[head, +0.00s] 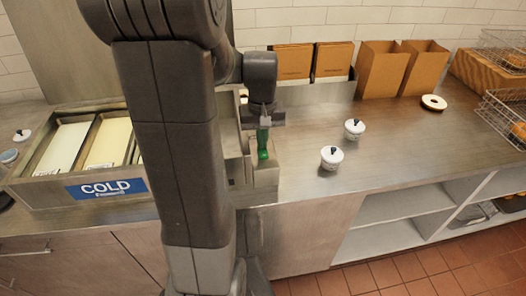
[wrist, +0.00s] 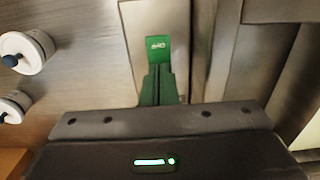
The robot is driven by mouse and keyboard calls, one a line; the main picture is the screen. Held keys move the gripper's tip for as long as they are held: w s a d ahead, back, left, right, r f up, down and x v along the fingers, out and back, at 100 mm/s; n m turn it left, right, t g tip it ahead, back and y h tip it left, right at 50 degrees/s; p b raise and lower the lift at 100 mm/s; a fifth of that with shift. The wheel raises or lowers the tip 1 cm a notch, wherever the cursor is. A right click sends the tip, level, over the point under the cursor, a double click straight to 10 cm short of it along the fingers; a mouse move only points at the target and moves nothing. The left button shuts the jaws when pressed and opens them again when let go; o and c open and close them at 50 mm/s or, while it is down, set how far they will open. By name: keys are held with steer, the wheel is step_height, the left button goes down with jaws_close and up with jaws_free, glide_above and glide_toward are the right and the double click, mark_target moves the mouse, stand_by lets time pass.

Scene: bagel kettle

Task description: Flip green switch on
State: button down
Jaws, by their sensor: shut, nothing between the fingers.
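The green switch (head: 263,155) sits on the front of a metal box at the right end of the cold-bin unit, on the counter. In the wrist view the switch (wrist: 157,47) is a bright green plate with a small white marking, mounted on a pale panel. My gripper (head: 263,142) points down at the switch from above, its dark green fingers together with nothing between them. In the wrist view my gripper's fingertips (wrist: 158,68) overlap the lower edge of the switch. I cannot tell whether they touch it. The fingers hide part of the switch.
Two white lidded cups (head: 332,157) (head: 354,128) stand to the right. Brown paper bags (head: 378,68) stand at the back, wire baskets (head: 505,110) at the far right. The blue COLD sign (head: 106,188) fronts the bins. Counter between cups and baskets is clear.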

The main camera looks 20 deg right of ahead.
steer(key=shift+f, duration=0.25)
step_height(320, 180, up, 7)
steer(key=p, duration=0.5)
steer(key=shift+p, duration=0.35)
stand_by(0.3)
step_height(320, 180, down, 7)
steer(key=b, duration=0.6)
steer(key=shift+r, duration=0.1)
steer(key=shift+r, duration=0.1)
